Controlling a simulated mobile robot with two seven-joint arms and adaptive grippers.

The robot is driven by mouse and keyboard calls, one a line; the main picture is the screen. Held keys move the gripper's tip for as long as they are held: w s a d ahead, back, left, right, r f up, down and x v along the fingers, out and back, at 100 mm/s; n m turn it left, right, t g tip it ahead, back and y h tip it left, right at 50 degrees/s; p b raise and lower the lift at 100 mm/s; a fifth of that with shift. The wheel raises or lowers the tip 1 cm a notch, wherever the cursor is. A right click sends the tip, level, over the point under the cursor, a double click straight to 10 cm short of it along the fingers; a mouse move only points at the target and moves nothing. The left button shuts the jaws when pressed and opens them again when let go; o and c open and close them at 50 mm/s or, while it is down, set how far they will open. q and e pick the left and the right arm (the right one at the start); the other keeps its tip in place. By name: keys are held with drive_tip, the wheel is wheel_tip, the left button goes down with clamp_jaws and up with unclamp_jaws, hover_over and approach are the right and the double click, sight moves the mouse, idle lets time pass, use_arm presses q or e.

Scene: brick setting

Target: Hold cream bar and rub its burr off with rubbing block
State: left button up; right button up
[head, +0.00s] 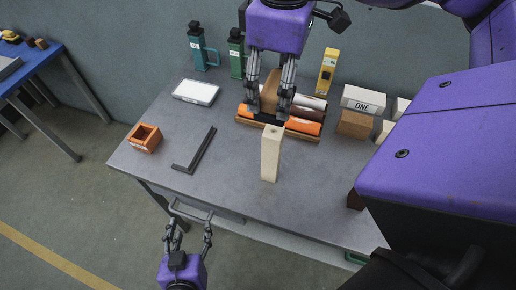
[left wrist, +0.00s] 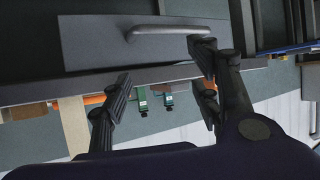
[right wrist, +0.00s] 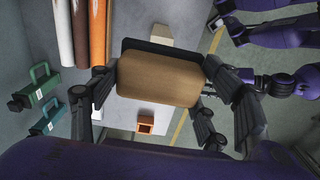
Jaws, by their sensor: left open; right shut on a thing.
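The cream bar (head: 271,155) stands upright on the grey table in front of the rack. A small dark spot shows on its top; I cannot make out the burr clearly. My right gripper (head: 269,112) is shut on the brown rubbing block (head: 269,88) with a black face, just behind the bar's top. The rubbing block (right wrist: 158,78) fills the space between the fingers in the right wrist view. My left gripper (head: 190,230) is open and empty, low in front of the table's front edge. In the left wrist view the bar (left wrist: 73,125) shows beyond the left finger.
A rack (head: 305,136) with orange and silver rolls lies behind the bar. A black L-shaped bracket (head: 198,150), an orange box (head: 145,138) and a white tray (head: 196,92) are to the left. A block marked ONE (head: 362,101) is at right. A drawer handle (left wrist: 165,32) juts out near my left gripper.

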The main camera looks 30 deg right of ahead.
sight(270, 150)
use_arm(q)
drive_tip(key=d+r+m+h, duration=0.1)
drive_tip(key=d+r, duration=0.2)
drive_tip(key=d, duration=0.1)
drive_tip(key=d+r+m+h, duration=0.1)
drive_tip(key=d+r+h, duration=0.1)
drive_tip(key=d+r, duration=0.1)
drive_tip(key=d+r+m+h, duration=0.1)
drive_tip(key=d+r, duration=0.3)
drive_tip(key=d, duration=0.1)
drive_tip(key=shift+t, duration=0.4)
drive_tip(key=s+d+r+m+h, duration=0.2)
drive_tip(key=s+d+r+h, duration=0.2)
drive_tip(key=d+r, duration=0.25)
drive_tip(key=x, duration=1.1)
drive_tip(key=shift+w+r, duration=0.25)
drive_tip(key=shift+w, duration=0.1)
drive_tip(key=shift+c, duration=0.5)
clamp_jaws()
